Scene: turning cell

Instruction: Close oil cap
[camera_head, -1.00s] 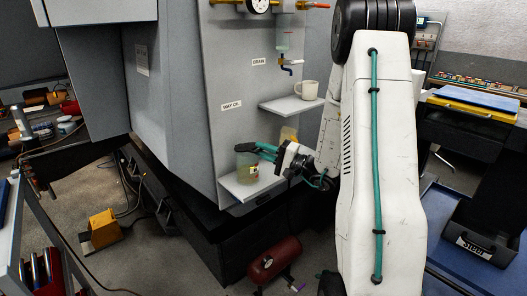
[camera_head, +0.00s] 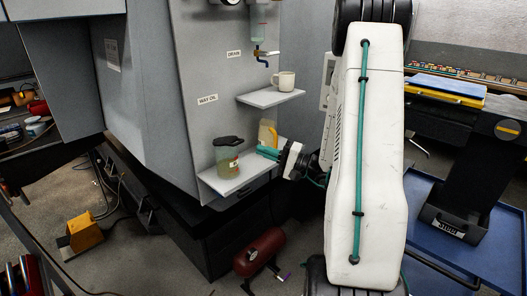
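A clear jar of greenish oil (camera_head: 229,165) stands upright on the lower shelf of the grey machine panel, with a label low on its front. A dark cap (camera_head: 229,142) lies over its top and looks level; I cannot tell whether it is fully seated. My gripper (camera_head: 264,152), with green fingers, is just right of the jar, apart from the cap. Nothing shows between its fingers, but their gap is too small to judge.
A clear jug with a yellow handle (camera_head: 267,133) stands behind my gripper on the same lower shelf (camera_head: 222,185). A white mug (camera_head: 284,80) sits on the upper shelf (camera_head: 263,98). A red tank (camera_head: 262,252) lies on the floor below.

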